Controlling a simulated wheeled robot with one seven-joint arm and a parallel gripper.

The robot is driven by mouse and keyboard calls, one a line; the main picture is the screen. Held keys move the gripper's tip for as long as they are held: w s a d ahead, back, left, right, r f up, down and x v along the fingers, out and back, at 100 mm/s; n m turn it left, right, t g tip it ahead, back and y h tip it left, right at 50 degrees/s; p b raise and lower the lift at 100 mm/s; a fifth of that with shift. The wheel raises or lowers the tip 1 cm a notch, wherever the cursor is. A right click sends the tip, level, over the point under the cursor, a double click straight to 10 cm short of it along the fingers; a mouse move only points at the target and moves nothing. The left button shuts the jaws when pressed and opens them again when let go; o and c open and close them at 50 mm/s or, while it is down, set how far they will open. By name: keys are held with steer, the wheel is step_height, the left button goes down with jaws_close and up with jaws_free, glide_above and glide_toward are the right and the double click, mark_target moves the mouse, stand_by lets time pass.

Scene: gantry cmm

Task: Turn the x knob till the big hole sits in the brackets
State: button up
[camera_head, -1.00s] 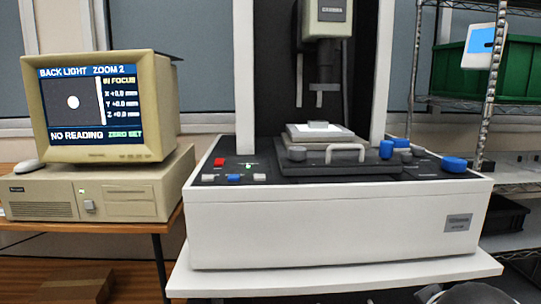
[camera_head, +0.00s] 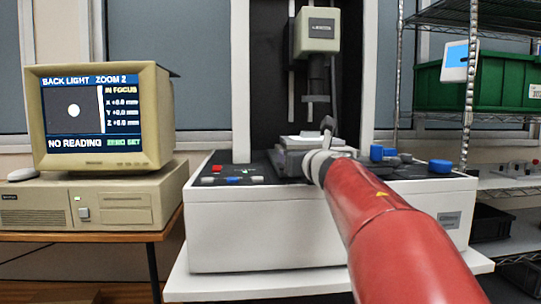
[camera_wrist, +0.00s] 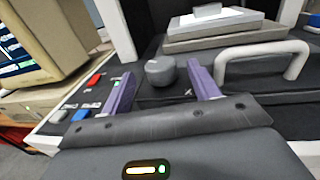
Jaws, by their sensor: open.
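The x knob (camera_wrist: 161,71) is a dark grey round knob at the front of the stage, with an X mark beside it. In the wrist view it shows between the two purple fingers of my gripper (camera_wrist: 160,72). The fingers are apart, and I cannot tell whether either touches the knob. In the head view my red arm hides the knob. The monitor screen (camera_head: 75,110) shows one pale round hole (camera_head: 73,111) on dark grey, IN FOCUS and NO READING. No brackets can be made out around the hole.
A pale handle (camera_wrist: 262,57) stands right of the knob, close to the right finger. Red, blue and grey buttons (camera_wrist: 93,80) lie to the left. The stage bears a pale plate (camera_wrist: 218,22). Blue knobs (camera_head: 440,166) sit at the machine's right.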

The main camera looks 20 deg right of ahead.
steer(key=shift+w+d, duration=0.15)
steer(key=shift+w, duration=1)
steer(key=shift+w+d, duration=0.15)
steer(key=shift+w, duration=0.95)
steer(key=shift+c, duration=0.4)
steer(key=c, duration=0.9)
steer(key=shift+a+m+h+p, duration=0.1)
steer(key=shift+m+h+p, duration=0.2)
steer(key=shift+h+p, duration=0.1)
